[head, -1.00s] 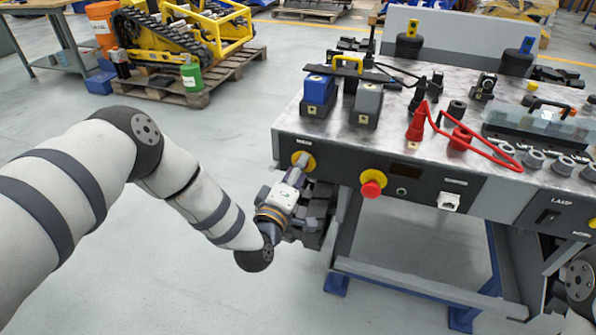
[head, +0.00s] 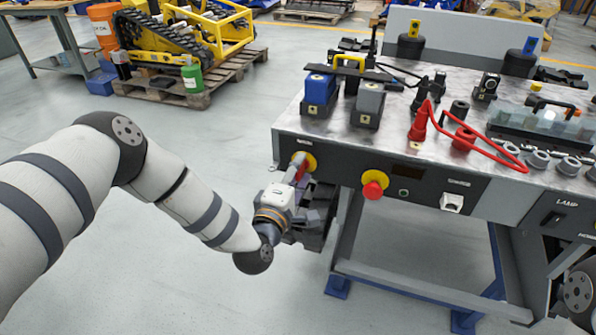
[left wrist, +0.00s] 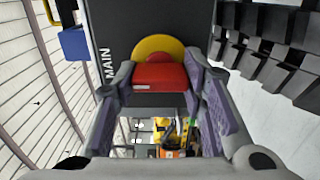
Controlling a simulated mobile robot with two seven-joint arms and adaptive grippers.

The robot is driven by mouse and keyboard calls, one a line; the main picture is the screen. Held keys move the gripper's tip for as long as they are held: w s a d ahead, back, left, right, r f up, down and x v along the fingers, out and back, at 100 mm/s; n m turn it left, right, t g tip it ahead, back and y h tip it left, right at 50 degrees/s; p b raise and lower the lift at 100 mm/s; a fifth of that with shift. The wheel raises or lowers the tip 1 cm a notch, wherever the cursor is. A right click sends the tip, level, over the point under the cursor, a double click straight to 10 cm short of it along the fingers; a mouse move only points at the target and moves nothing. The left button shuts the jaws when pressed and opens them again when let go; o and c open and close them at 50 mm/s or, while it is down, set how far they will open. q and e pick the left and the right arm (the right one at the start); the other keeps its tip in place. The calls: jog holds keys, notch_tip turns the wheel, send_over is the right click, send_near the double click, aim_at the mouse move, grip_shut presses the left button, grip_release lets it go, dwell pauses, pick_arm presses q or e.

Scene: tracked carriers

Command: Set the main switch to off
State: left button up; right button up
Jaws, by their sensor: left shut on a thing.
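The main switch, a red handle on a yellow disc (head: 311,160), sits at the left end of the bench's front panel. In the left wrist view the yellow disc (left wrist: 158,46) shows beside the word MAIN, with the red handle (left wrist: 160,77) in front of it. My left gripper (head: 300,172) reaches the switch from below. Its two fingers, also in the left wrist view (left wrist: 160,88), are shut on the red handle, one on each side. The handle's exact angle is hard to tell. My right gripper is out of view.
A red mushroom button on a yellow base (head: 374,187) is on the same panel, to the right. A black lamp switch (head: 552,219) is further right. Battery-like blocks (head: 320,92) and red cables stand on the bench top (head: 390,140). Open floor lies to the left.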

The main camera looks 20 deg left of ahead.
pick_arm(q)
jog(key=shift+d, duration=0.1)
jog(key=o, duration=1.2)
jog(key=shift+c, duration=0.2)
jog(key=s, duration=1.2)
jog(key=shift+a, duration=0.25)
